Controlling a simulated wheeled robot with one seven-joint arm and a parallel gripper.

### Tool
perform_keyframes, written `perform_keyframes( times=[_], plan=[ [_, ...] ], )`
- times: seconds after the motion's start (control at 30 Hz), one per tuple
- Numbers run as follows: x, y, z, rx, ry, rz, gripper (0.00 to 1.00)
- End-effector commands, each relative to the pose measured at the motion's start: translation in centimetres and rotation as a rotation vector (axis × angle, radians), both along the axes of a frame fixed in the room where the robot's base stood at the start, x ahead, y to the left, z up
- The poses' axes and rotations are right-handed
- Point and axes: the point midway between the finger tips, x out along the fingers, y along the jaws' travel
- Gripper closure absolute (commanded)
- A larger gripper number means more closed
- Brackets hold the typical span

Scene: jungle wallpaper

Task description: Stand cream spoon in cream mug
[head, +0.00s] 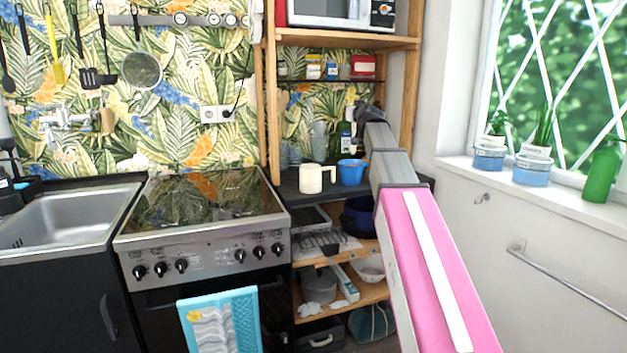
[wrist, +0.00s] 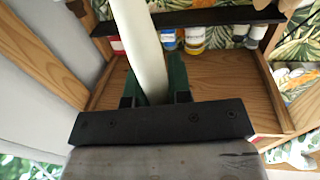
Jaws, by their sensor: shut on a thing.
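The cream mug (head: 317,179) stands on the dark counter right of the stove, its handle pointing right. A blue mug (head: 351,173) stands close to its right. My gripper (wrist: 155,88) is shut on a long cream shaft, which I take to be the cream spoon (wrist: 143,40); it runs up out of the top of the wrist view. Its far end is out of sight there. In the head view my wrist is above and right of the mugs, near the shelf's right post. I cannot make out the fingertips or the spoon there.
A wooden shelf rack frames the counter, with a narrow dark shelf of jars (head: 313,68) above. Glasses (head: 318,140) and a bottle (head: 346,138) stand behind the mugs. The stove (head: 200,225) is left; a wall and windowsill with pots (head: 490,158) are right.

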Motion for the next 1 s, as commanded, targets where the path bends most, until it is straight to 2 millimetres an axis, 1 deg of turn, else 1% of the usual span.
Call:
perform_keyframes(
  times=[0.27, 0.37, 0.47, 0.57, 0.67, 0.7, 0.8, 0.9, 1.0],
  plan=[
    [0.0, 0.1, 0.0, 0.000, 0.000, 0.005, 1.00],
    [-0.1, 0.8, 0.0, 0.001, 0.000, 0.028, 1.00],
    [-0.3, 2.3, 0.1, 0.002, 0.002, 0.082, 1.00],
    [-0.8, 4.7, 0.4, 0.003, 0.001, 0.169, 1.00],
    [-1.7, 7.8, 1.1, 0.002, 0.001, 0.297, 1.00],
    [-2.2, 9.3, 1.4, 0.001, 0.001, 0.358, 1.00],
    [-3.7, 12.6, 2.6, -0.001, 0.003, 0.506, 1.00],
    [-5.2, 15.1, 3.7, -0.002, 0.003, 0.626, 1.00],
    [-6.4, 16.7, 4.5, -0.003, 0.005, 0.713, 1.00]
  ],
)
